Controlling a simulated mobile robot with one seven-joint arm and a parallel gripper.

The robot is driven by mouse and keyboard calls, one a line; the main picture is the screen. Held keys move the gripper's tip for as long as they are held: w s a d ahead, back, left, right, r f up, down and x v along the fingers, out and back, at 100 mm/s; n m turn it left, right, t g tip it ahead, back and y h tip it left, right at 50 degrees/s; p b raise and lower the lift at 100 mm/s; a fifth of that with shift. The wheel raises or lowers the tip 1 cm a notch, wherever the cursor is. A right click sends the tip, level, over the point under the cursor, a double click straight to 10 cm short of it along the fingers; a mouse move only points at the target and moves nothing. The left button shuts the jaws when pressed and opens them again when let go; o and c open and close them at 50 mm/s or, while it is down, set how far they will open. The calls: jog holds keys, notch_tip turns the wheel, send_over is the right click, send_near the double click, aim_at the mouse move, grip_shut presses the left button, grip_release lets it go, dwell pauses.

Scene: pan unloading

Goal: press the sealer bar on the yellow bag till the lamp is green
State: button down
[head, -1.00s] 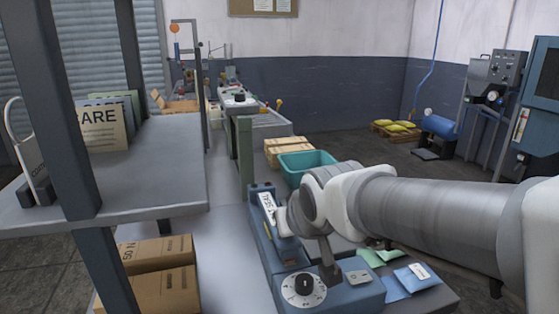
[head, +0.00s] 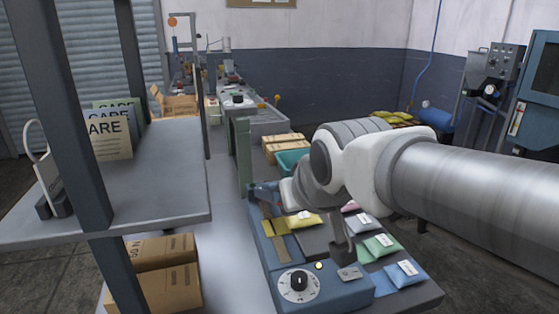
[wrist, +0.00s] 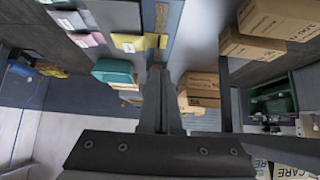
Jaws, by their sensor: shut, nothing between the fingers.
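The blue sealer (head: 335,295) stands on the bench with a numbered dial (head: 298,285) and a small yellow lamp (head: 318,265) at its near end. The yellow bag (head: 304,221) lies flat beside the tan strip (head: 278,242); in the wrist view the bag (wrist: 130,43) reaches over the sealer (wrist: 175,28).
Pink (head: 362,223), green (head: 378,246) and blue (head: 402,274) bags lie right of the sealer. A teal bin (head: 288,160) and cartons (head: 284,140) stand beyond. A shelf (head: 150,195) with upright posts is on the left, above boxes (head: 155,275).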

jog(key=shift+v, duration=1.9)
jog(key=s+d+r+m+g+h+p, duration=0.1)
jog(key=s+d+m+g+h+p, duration=0.1)
jog(key=s+d+p, duration=0.8)
jog(key=shift+s+d+r+m+g, duration=0.3)
jog(key=shift+d+m, duration=0.1)
jog(key=shift+m, duration=0.2)
